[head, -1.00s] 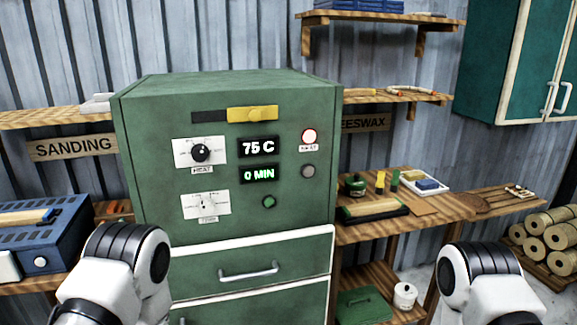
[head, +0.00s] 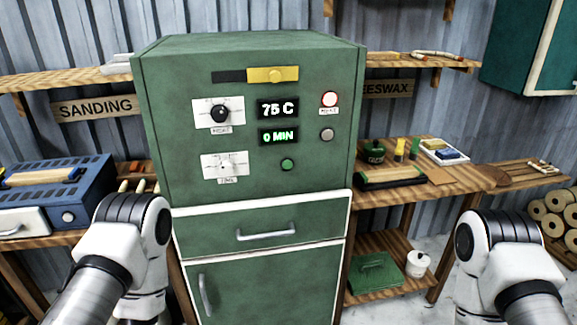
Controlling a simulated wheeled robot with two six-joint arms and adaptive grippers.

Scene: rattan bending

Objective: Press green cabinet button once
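The green cabinet (head: 180,130) stands upright in the middle of the head view. Its panel has a small round green button (head: 288,165) at the lower right, below the display that reads 0 MIN (head: 278,137). A grey round button (head: 327,134) and a white, red-rimmed one (head: 330,99) sit to the right of the displays. The upper display reads 75 C (head: 278,109). My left arm comes in at the lower left and my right arm at the lower right. Both grippers are out of sight, and nothing of mine touches the panel.
A black dial (head: 220,113), a white dial (head: 225,165) and a yellow slider (head: 272,75) are also on the panel. A blue sanding machine (head: 85,190) stands at left. A wooden shelf (head: 415,190) with small items is at right. The space before the panel is clear.

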